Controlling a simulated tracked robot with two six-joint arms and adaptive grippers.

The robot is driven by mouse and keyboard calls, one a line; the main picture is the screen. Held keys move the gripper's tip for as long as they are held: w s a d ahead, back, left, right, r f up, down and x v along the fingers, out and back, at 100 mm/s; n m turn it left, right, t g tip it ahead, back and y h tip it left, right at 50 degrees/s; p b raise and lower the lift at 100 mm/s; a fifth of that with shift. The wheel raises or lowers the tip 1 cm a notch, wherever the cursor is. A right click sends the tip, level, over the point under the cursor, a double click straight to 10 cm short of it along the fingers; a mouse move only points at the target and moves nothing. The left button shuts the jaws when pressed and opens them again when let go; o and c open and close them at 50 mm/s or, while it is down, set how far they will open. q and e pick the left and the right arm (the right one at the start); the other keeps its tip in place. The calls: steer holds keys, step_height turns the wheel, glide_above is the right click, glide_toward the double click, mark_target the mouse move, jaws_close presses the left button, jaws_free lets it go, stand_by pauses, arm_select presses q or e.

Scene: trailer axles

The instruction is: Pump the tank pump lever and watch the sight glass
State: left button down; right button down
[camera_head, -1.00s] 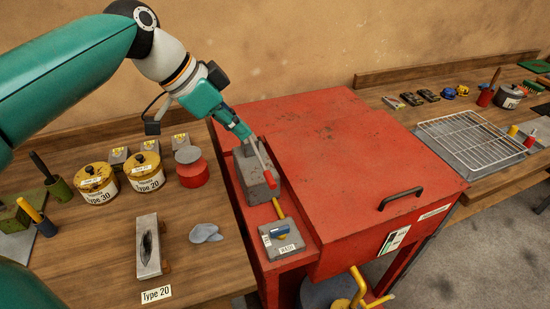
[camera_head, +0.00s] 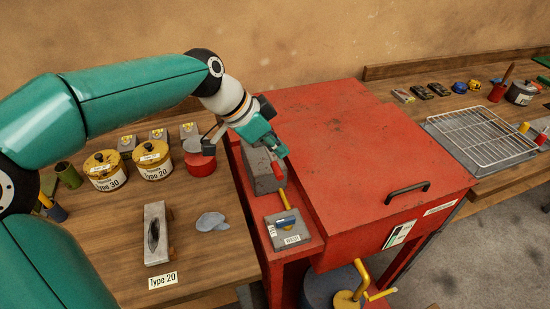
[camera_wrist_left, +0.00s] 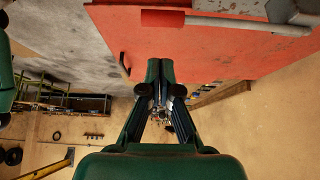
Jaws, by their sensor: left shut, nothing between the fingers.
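The pump lever's red grip (camera_head: 283,198) points toward the front, beside the grey block (camera_head: 263,170) on the left edge of the red tank (camera_head: 345,150). My left gripper (camera_head: 284,153) is over the block and the tank's left edge, by the lever's rear part. In the wrist view the fingers (camera_wrist_left: 160,88) are together and empty. A grey bar (camera_wrist_left: 235,24) with a red end crosses the top of that view, apart from the fingertips. I cannot make out a sight glass for certain. My right gripper is not in view.
A grey box with a yellow handle (camera_head: 290,230) sits in front of the lever. A black handle (camera_head: 407,191) stands on the tank top. Yellow cans (camera_head: 152,161) and a red tin (camera_head: 199,162) are on the left bench. The tank top is mostly clear.

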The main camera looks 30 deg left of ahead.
mark_target(273, 160)
arm_select(q)
steer(key=shift+s+a+f, duration=0.15)
steer(key=shift+s+f, duration=0.05)
steer(key=shift+f, duration=0.7)
steer(key=shift+s+a+f, duration=0.15)
steer(key=shift+f, duration=0.7)
